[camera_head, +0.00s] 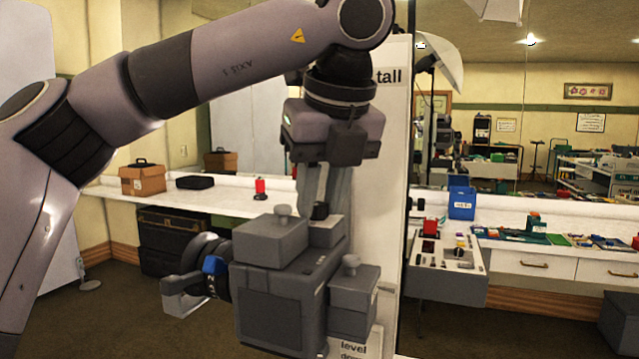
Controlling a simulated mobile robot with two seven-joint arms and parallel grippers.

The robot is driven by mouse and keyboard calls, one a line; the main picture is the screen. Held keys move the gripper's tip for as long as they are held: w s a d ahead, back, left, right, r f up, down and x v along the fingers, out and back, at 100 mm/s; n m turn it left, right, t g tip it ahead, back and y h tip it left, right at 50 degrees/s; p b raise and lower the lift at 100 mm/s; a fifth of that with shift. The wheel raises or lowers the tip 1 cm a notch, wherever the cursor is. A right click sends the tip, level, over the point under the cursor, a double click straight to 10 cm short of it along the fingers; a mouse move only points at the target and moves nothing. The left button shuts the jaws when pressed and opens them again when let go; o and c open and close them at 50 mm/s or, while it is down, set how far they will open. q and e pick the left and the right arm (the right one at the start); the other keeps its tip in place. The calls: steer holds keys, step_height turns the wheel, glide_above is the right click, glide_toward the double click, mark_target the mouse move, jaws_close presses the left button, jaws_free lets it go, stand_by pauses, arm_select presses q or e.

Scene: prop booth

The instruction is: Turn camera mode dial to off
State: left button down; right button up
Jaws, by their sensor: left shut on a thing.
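A large grey camera (275,305) stands in the middle foreground, its lens (212,265) with a blue ring facing left. Raised blocks with grey knobs (283,213) (351,262) are on its top. A small black dial (320,211) sits on the top block near the back. My left gripper (322,203) points straight down from above, and its fingers are shut on the black dial. The fingers partly hide the dial, and its markings and setting cannot be read. My right gripper is not in view.
A tall white panel (390,150) marked "tall" stands just behind the camera. A grey control box (447,265) is to its right. A long white counter (215,200) behind holds a brown case (145,178), a black case (195,182) and a red item (260,187).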

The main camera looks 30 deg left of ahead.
arm_select(q)
steer(key=shift+n, duration=0.4)
steer(key=c, duration=0.9)
jaws_free()
steer(key=shift+w, duration=0.15)
